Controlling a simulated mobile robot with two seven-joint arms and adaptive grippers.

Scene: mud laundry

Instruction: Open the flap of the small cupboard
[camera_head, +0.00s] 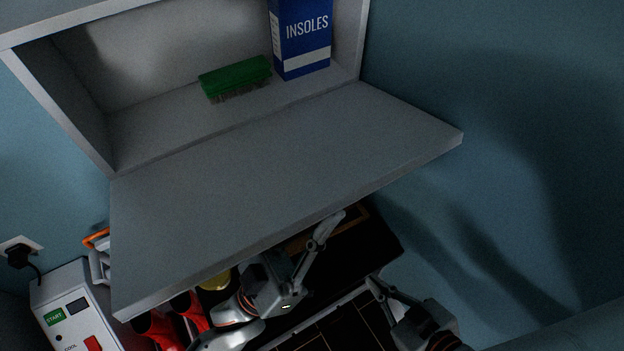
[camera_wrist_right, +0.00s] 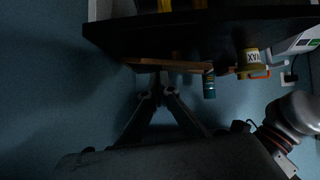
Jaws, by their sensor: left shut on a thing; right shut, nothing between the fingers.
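The small cupboard (camera_head: 55,95) is pale grey and stands open. Its flap (camera_head: 270,190) is folded down and outward, with its inner face up. A green brush (camera_head: 235,78) and a blue box marked INSOLES (camera_head: 302,38) are inside. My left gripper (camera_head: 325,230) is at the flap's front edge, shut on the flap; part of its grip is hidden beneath. My right gripper (camera_head: 372,284) is lower and to the right, below and apart from the flap. In the right wrist view its fingers (camera_wrist_right: 162,84) come together with nothing between them.
Below the flap are a dark surface (camera_head: 384,247), red items (camera_head: 160,328) and a yellow tin (camera_head: 215,279). The tin also shows in the right wrist view (camera_wrist_right: 248,62), near a small teal bottle (camera_wrist_right: 209,86). A white START box (camera_head: 75,300) stands lower left. The right wall is bare.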

